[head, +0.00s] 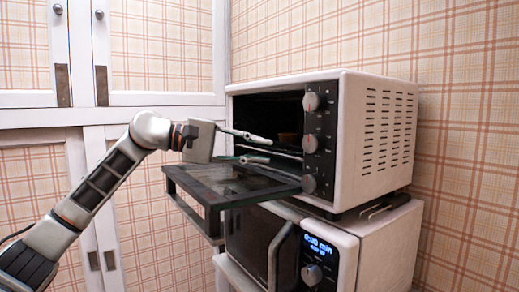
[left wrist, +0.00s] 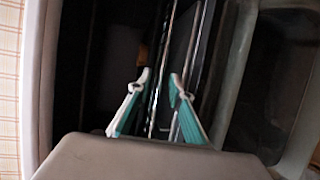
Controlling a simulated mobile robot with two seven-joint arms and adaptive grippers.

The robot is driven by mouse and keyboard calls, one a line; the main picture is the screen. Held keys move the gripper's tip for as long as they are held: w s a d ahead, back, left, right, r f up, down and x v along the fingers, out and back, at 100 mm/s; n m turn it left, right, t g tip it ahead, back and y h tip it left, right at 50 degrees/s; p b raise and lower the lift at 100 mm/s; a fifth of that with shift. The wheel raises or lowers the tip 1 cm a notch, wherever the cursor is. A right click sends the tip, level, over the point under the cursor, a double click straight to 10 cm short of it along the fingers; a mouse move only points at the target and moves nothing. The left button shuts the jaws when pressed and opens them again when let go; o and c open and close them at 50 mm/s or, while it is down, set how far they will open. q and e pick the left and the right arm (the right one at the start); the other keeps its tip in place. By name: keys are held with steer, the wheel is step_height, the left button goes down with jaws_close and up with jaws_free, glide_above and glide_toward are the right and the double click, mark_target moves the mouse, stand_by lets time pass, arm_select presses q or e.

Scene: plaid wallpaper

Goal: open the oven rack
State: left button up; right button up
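The white toaster oven (head: 374,137) has its glass door (head: 240,181) folded down. The metal oven rack (head: 285,154) shows as thin bars inside the dark opening. In the left wrist view the rack (left wrist: 158,70) runs as shiny lines up the middle. My left gripper (head: 264,149) is at the oven mouth, above the open door, with its fingers apart. In the left wrist view the gripper (left wrist: 159,81) has one fingertip on each side of the rack's bars; I cannot tell whether either touches. My right gripper is not in view.
A small brown item (head: 288,138) sits inside the oven, partly hidden. A white microwave (head: 376,247) with a lit display stands under the oven. Its handle (head: 281,256) lies below the open door. White cabinets (head: 105,115) stand behind my left arm.

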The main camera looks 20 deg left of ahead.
mark_target(188, 178)
arm_select(q)
steer(key=shift+w+d, duration=0.15)
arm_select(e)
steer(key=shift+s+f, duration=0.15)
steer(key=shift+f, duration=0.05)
arm_select(q)
jaws_close()
